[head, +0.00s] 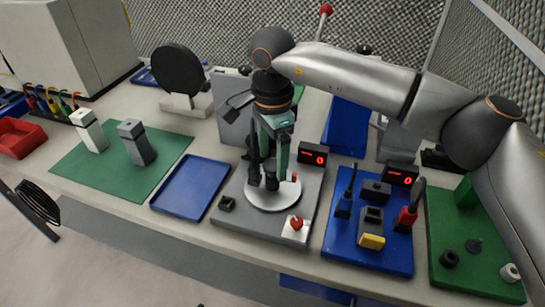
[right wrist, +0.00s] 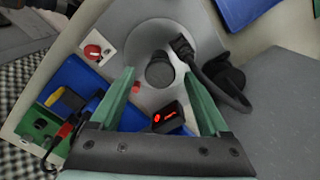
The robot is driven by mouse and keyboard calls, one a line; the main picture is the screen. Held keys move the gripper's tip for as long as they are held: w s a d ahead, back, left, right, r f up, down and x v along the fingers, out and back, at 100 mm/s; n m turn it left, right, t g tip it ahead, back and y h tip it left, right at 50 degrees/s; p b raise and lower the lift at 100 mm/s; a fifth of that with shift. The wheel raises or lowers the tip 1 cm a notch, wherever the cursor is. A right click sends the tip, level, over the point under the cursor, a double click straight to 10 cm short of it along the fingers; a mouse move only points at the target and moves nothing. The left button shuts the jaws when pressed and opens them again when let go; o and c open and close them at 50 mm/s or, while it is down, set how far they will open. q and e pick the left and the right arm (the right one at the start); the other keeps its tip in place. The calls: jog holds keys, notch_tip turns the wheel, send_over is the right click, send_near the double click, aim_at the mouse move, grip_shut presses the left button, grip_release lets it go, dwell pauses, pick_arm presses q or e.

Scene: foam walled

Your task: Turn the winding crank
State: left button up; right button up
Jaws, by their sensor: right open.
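A pale round disc (head: 262,197) lies on a grey square base (head: 250,225) at the middle of the bench. A small red peg (head: 295,177) stands near its edge. In the right wrist view a dark round knob (right wrist: 159,73) stands at the disc's centre, with the red peg (right wrist: 136,86) beside it. I cannot tell for sure which part is the winding crank. My right gripper (head: 270,165) points down over the disc. Its green fingers (right wrist: 160,76) are apart, with the knob between them in that view; contact cannot be told. My left gripper is out of view.
A red knob on a white plate (head: 296,226) is at the base's front right. A blue tray (head: 190,187) lies left, a blue board with parts (head: 370,235) right. A black plug with cable (right wrist: 182,48) stands close to the fingers. A red display (head: 314,155) is near.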

aim_at(272, 164)
notch_tip(272, 164, up, 12)
dwell(0.4)
